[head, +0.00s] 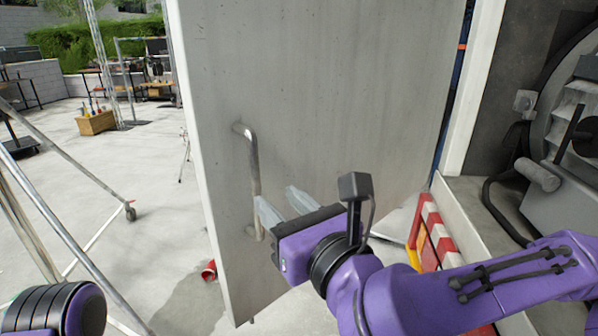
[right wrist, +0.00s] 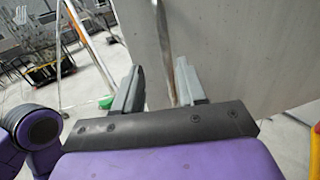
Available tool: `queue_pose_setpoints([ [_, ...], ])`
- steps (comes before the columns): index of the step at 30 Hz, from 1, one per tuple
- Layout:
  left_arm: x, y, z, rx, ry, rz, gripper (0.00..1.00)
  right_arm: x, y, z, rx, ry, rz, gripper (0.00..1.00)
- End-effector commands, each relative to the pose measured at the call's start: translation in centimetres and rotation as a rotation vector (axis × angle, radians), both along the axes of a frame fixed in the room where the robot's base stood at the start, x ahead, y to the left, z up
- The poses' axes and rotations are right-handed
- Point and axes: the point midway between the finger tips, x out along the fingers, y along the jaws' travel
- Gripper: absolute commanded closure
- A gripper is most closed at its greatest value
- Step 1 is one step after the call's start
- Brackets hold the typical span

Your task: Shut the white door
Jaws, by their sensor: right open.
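The white door (head: 320,90) looks pale grey. It stands open, with its free edge toward the lower left in the head view. A vertical metal bar handle (head: 253,165) is fixed near that free edge. My right gripper (head: 274,198) is open at the handle's lower half, its fingers pointing at the door. In the right wrist view, the handle (right wrist: 164,40) runs down into the gap between the two fingers of the right gripper (right wrist: 160,80). I cannot tell whether they touch it. My left gripper is out of view.
The white door frame (head: 472,95) is at the right, beside dark machinery (head: 580,130). A red-and-white barrier (head: 432,235) stands low by the frame. Metal poles (head: 75,240) stand at the left. Open pale floor (head: 160,190) lies beyond the door's free edge.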

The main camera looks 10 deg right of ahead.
Motion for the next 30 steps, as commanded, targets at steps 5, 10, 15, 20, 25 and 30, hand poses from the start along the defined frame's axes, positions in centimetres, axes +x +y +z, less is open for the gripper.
queue_pose_setpoints([
  [5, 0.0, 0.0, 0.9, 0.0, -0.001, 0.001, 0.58, 2.5, 1.0, 0.0, 0.0, 0.01, 0.001, 0.59],
  [10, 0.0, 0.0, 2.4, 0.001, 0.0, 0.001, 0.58, 6.2, 2.3, 0.2, -0.001, 0.009, -0.004, 0.59],
  [15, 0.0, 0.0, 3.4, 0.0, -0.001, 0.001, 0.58, 8.9, 3.4, 0.2, 0.001, 0.007, -0.006, 0.59],
  [20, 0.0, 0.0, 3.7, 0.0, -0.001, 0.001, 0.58, 10.0, 3.8, 0.0, 0.0, 0.004, -0.006, 0.59],
  [25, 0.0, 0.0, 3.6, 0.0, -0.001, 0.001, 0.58, 10.1, 3.9, -0.1, 0.0, 0.003, -0.006, 0.59],
  [30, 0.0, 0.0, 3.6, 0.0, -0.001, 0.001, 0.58, 10.1, 3.9, -0.1, 0.001, 0.004, -0.006, 0.95],
])
